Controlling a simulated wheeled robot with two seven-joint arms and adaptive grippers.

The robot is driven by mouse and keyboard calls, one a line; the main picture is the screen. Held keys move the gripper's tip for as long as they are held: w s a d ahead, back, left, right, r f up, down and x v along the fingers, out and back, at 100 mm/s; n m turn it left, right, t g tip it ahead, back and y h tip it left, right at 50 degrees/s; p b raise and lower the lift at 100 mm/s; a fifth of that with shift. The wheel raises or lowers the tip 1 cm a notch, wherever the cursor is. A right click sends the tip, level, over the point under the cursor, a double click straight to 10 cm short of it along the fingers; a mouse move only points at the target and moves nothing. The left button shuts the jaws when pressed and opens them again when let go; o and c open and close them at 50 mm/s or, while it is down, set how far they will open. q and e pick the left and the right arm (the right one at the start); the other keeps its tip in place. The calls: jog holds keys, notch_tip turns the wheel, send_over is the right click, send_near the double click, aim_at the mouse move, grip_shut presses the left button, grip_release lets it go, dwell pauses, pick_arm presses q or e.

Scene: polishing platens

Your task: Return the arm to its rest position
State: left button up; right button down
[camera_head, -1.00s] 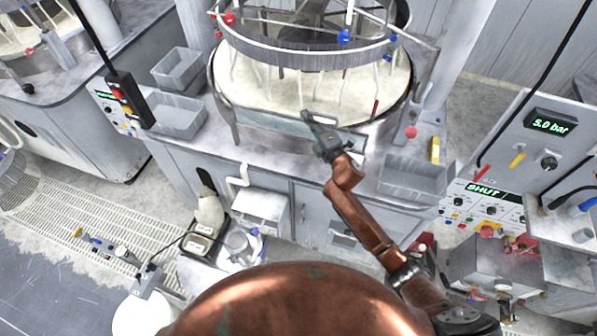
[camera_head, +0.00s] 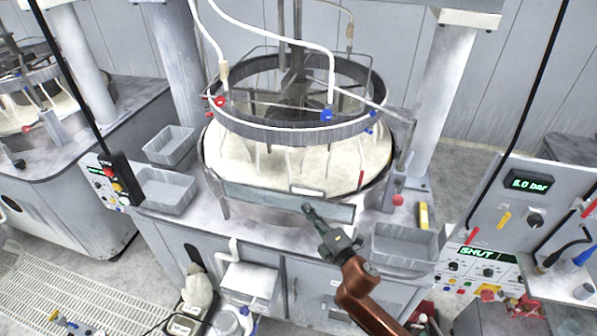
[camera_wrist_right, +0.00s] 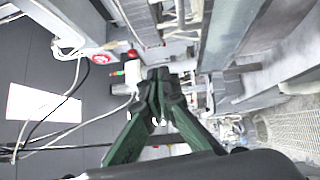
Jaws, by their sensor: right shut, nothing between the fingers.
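My right gripper (camera_head: 308,209) is in front of the round polishing machine, near the front panel of its platen housing. Its green fingers also show in the right wrist view (camera_wrist_right: 158,78), with their tips together and nothing between them. The copper-coloured right arm reaches up to it from the lower right in the head view. My left gripper is not in the head view. The polishing platen (camera_head: 270,165) is a wide pale disc under a dark ring (camera_head: 290,130).
Grey trays stand at the left (camera_head: 165,190) and right (camera_head: 403,247) of the machine. A control panel reading 5.0 bar (camera_head: 528,185) is at the right. A button pendant (camera_head: 119,180) hangs at the left. A yellow object (camera_head: 423,215) lies behind the right tray.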

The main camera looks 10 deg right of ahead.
jog(key=s+d+f+m+g+h, duration=0.3)
jog(key=s+d+f+m+h, duration=0.1)
jog(key=s+d+f+m, duration=0.4)
jog(key=s+d+f+m+g+h, duration=0.2)
jog(key=s+d+f+m+h, duration=0.3)
jog(key=d+f+m, duration=0.45)
jog(key=s+d+f+m+g, duration=0.2)
jog(key=s+f+g, duration=0.1)
jog(key=s, duration=0.5)
jog(key=s+d+f+m+g, duration=0.2)
jog(key=s+d+f, duration=0.15)
jog(key=s, duration=0.45)
jog(key=s+d+f+m+g, duration=0.2)
jog(key=s+f+g, duration=0.15)
jog(key=s, duration=0.55)
notch_tip(320, 180, down, 39)
jog(key=s+a+b, duration=0.1)
jog(key=b, duration=0.8)
jog(key=s+f+g+b, duration=0.1)
jog(key=s+f+b, duration=0.3)
jog(key=s+f, duration=0.6)
jog(key=s+f+g+b, duration=0.1)
jog(key=s+f+b, duration=0.2)
jog(key=s+f, duration=0.7)
notch_tip(320, 180, down, 6)
jog(key=shift+a+n+y+b, duration=0.2)
jog(key=shift+n+y+b, duration=0.15)
jog(key=shift+n, duration=0.1)
